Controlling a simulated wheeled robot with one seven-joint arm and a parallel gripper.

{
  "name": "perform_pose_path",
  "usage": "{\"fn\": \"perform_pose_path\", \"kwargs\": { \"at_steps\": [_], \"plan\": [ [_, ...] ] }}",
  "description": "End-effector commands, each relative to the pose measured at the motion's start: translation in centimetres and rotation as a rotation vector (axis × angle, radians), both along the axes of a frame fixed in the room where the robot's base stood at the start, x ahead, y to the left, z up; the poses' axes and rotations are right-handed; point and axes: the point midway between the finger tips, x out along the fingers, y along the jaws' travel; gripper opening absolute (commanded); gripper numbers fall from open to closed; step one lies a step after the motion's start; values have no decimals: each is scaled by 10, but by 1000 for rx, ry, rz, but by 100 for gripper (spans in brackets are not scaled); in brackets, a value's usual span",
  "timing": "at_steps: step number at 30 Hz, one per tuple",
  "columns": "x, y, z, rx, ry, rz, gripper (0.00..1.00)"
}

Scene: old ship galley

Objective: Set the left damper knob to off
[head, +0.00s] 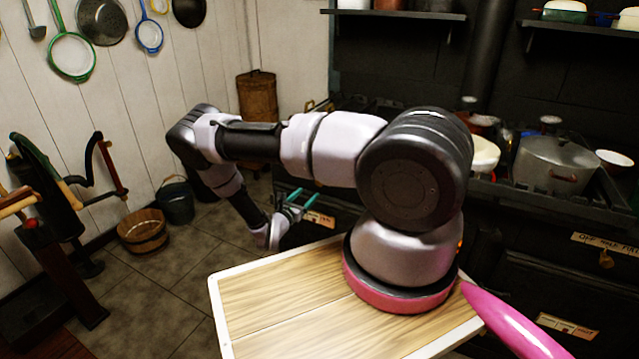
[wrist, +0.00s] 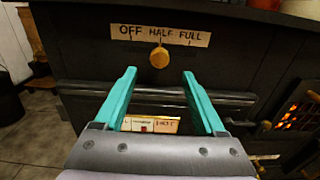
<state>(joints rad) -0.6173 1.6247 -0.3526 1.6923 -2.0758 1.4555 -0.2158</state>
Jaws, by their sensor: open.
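The left damper knob (wrist: 159,57) is a small round wooden knob on the dark stove front. It sits under the word HALF on a cream label strip (wrist: 185,36) reading OFF, HALF, FULL from left to right. My gripper (wrist: 159,73) has two teal fingers spread apart, with nothing between them. In the wrist view the knob shows just above the gap between the fingertips, apart from them. In the head view my gripper (head: 302,196) is at the stove's left front, and the left knob cannot be made out there.
A horizontal rail (wrist: 85,87) crosses the stove front below the knob. A lower label (wrist: 150,124) shows between the fingers, and a glowing grate (wrist: 298,108) is at right. Another damper knob (head: 606,258) is far right. A wooden tub (head: 143,232) stands left on the floor.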

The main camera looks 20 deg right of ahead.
Motion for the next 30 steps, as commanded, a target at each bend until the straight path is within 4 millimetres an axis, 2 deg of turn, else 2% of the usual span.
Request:
{"fn": "perform_pose_path", "kwargs": {
  "at_steps": [5, 18, 24, 30],
  "plan": [
    [8, -12, -2, -6, 4, 6, 72],
    [56, -73, -2, -2, 3, 4, 72],
    [65, -84, -2, -4, 5, 5, 72],
    [66, -85, -2, -4, 4, 6, 72]
  ]
}}
